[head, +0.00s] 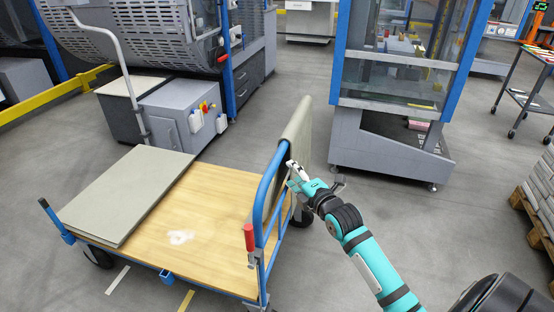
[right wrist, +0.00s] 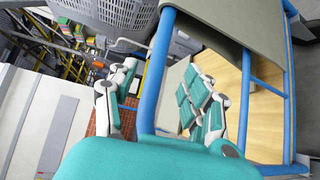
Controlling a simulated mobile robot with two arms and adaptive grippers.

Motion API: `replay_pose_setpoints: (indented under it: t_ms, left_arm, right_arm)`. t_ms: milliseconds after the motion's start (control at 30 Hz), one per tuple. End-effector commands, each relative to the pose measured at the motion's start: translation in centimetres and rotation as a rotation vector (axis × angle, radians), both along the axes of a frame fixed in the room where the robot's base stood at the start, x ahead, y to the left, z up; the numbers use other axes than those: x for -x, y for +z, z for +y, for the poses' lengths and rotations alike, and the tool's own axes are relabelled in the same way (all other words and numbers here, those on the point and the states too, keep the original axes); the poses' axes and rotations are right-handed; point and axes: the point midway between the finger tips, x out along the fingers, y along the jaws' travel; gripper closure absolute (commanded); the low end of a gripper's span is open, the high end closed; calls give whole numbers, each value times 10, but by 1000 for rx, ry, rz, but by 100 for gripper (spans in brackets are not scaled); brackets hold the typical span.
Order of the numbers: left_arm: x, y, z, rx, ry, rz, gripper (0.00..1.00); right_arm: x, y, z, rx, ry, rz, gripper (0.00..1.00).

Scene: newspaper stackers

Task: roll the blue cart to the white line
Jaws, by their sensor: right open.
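The blue cart (head: 215,200) is a flat wooden platform with a blue frame and an upright blue handle (head: 258,210) at its right end. The handle's blue bar (right wrist: 155,75) also shows in the right wrist view. My right gripper (head: 296,174) is at the upper part of this handle. In the right wrist view the gripper (right wrist: 155,105) is open, with fingers on either side of the bar; contact cannot be told. A short white line (head: 118,280) is on the floor at the cart's near left. My left gripper is out of view.
A grey board (head: 130,195) lies on the cart's left half, and a grey sheet (head: 298,130) hangs over the handle. Machines stand behind, including a blue-framed cabinet (head: 390,165). A pallet (head: 542,212) is at right. A yellow line (head: 186,301) marks the near floor.

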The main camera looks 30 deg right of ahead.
Motion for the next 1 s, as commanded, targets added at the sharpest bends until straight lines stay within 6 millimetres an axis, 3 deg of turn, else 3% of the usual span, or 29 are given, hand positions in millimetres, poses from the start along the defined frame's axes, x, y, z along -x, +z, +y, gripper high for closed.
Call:
replay_pose_setpoints:
  t_ms: [300,500,967,1000]
  left_arm:
    - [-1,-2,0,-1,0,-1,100]
    - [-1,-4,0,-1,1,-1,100]
    - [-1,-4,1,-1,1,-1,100]
    - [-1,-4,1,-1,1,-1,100]
  right_arm:
    - [-70,-10,-7,-5,-2,-2,50]
    - [-98,-14,-9,-2,-1,0,50]
    - [-109,-16,-10,-1,0,1,50]
    - [-109,-16,-10,-1,0,1,56]
